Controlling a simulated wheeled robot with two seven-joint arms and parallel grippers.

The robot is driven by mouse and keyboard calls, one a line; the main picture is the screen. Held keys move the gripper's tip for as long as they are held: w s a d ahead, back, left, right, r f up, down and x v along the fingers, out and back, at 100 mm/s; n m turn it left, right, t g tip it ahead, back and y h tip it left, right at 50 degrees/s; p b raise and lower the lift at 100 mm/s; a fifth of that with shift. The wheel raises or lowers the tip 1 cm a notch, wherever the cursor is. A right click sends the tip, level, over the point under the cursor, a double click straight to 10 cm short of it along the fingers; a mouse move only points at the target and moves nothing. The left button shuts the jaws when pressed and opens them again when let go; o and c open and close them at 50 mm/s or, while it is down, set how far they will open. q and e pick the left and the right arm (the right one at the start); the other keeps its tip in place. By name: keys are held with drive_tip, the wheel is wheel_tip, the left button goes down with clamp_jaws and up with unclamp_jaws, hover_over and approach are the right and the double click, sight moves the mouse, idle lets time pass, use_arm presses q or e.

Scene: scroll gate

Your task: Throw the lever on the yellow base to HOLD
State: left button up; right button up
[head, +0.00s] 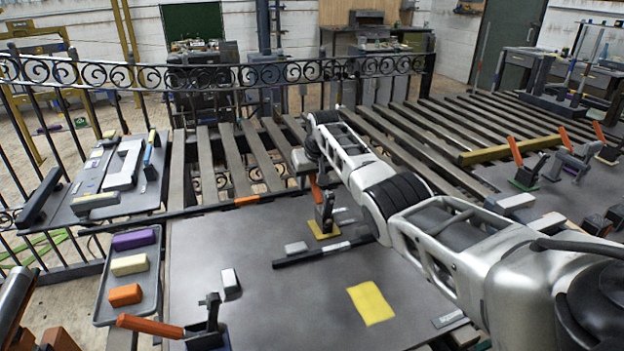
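The lever on the yellow base (323,230) stands near the back edge of the grey table, left of my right forearm. Its dark body carries an orange handle (315,190) that points up and leans slightly left. My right gripper (306,163) is at the top end of this handle, reaching in from the right. Its fingertips are too small and hidden to show whether they grip the handle. Pale marks lie beside the base, but no HOLD lettering is readable. My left gripper does not show.
Another lever with an orange handle (150,326) stands at the table's front left. A tray (101,307) holds purple, cream and orange blocks. A yellow sheet (370,303) lies flat on the table. A black bar (311,254) lies before the yellow base. More levers (530,172) stand at right.

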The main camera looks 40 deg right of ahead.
sight(314, 178)
clamp_jaws()
drive_tip(key=shift+s+r, duration=0.1)
drive_tip(key=shift+r, duration=0.05)
drive_tip(key=shift+s+a+r+t+h, duration=0.15)
drive_tip(key=shift+s+r+t+h, duration=0.2)
drive_tip(key=shift+t, duration=0.35)
drive_tip(key=shift+s+a+r+t+h, duration=0.15)
drive_tip(key=shift+s+r+t, duration=0.25)
drive_tip(key=shift+t, duration=0.3)
drive_tip(key=shift+s+a+r+t+h, duration=0.2)
drive_tip(key=shift+s+r+t+h, duration=0.15)
drive_tip(key=shift+s+t, duration=0.45)
drive_tip(key=shift+s+a+r+t+h, duration=0.25)
drive_tip(key=shift+s+t, duration=0.2)
drive_tip(key=shift+t, duration=0.55)
drive_tip(key=shift+r, duration=0.1)
unclamp_jaws()
